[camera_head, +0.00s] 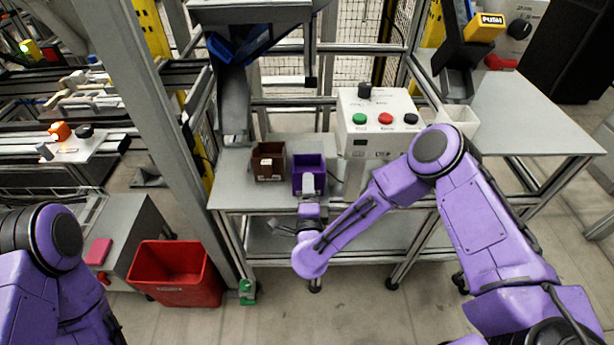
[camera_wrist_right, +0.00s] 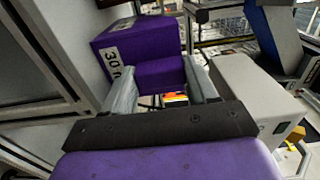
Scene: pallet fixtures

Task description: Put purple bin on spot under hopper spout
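The purple bin (camera_head: 309,168) stands upright on the grey bench, right of a brown bin (camera_head: 268,163). In the right wrist view the purple bin (camera_wrist_right: 140,45) shows a white label with dark characters. My right gripper (camera_head: 308,185) is at the near side of the purple bin. Its two fingers (camera_wrist_right: 161,82) are apart, with a purple part of the bin between them. Whether they press on it is unclear. The hopper spout (camera_head: 234,100) is a grey chute at the bench's left, above bare bench top (camera_head: 230,180). My left gripper is out of view.
A control box (camera_head: 378,130) with coloured buttons stands right of the purple bin. A frame post (camera_head: 152,120) rises left of the bench. A red crate (camera_head: 175,275) sits on the floor at the left. A side table (camera_head: 530,135) stands at the right.

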